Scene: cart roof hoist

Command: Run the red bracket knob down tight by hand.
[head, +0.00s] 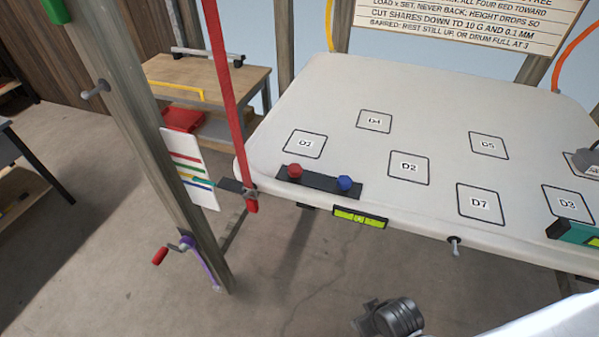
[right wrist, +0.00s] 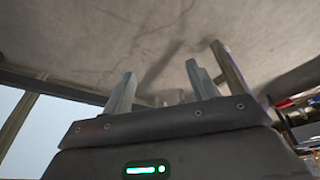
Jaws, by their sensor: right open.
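The red bracket knob (head: 295,170) stands on the left part of a dark bracket plate (head: 319,184) at the near left edge of a pale panel. A blue knob (head: 345,183) stands on the same plate to its right. Whether the red knob is tight or loose does not show. My right gripper (right wrist: 160,80) is open in the right wrist view, with nothing between its fingers and concrete floor behind them. The red knob is not visible in that view. My left gripper is not in view.
A red strap (head: 228,100) hangs down to the panel's left corner. A wooden post (head: 140,130) with a red-handled crank (head: 160,256) stands left. A yellow-green level (head: 360,217) is on the panel's near edge. The floor in front is clear.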

